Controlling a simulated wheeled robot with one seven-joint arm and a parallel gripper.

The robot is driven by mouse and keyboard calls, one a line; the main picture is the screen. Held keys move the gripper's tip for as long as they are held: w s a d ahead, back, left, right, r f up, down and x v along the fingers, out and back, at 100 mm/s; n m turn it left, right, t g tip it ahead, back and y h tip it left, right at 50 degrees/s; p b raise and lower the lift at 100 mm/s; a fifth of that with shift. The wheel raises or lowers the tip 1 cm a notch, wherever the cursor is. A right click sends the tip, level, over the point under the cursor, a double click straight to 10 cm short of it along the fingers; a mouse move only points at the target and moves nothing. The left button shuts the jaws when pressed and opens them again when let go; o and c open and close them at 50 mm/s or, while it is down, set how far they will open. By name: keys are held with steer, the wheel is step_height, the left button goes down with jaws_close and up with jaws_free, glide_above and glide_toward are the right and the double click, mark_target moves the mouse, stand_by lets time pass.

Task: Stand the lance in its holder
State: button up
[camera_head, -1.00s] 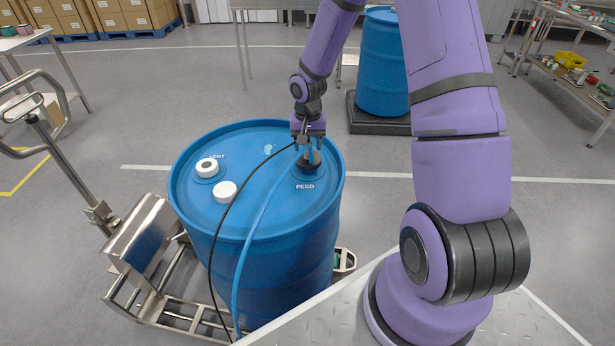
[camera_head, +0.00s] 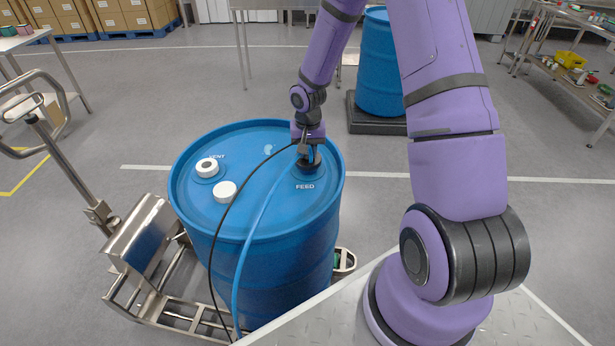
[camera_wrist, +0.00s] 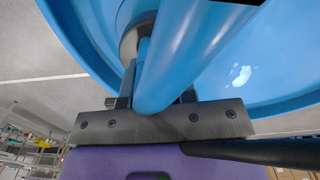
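The blue drum (camera_head: 225,235) stands upright, with a dark round fitting (camera_head: 308,167) at its FEED opening. I take this fitting, with the blue hose (camera_head: 256,220) and thin black cable (camera_head: 226,208) running from it, to be the lance's top. Its shaft is out of sight. My gripper (camera_head: 307,152) points down right above the fitting. In the wrist view, the blue hose (camera_wrist: 195,45) crosses in front of my fingers, and the dark round fitting (camera_wrist: 132,38) shows beyond it. The hose hides the gap, so I cannot tell whether the fingers press on the lance. I cannot make out a holder.
White caps sit at VENT (camera_head: 207,167) and loose on the drum top (camera_head: 225,191). A steel trolley (camera_head: 150,240) is beneath and left of the drum. Another blue drum (camera_head: 380,75) stands behind on a black pallet (camera_head: 368,122). A shelf (camera_head: 570,80) is at right.

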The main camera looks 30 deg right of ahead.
jaws_close()
steer(key=shift+r, duration=0.15)
steer(key=shift+r, duration=1.35)
steer(key=shift+r, duration=0.1)
step_height(320, 180, up, 22)
stand_by(1.5)
step_height(320, 180, up, 7)
steer(key=shift+r, duration=0.15)
stand_by(0.8)
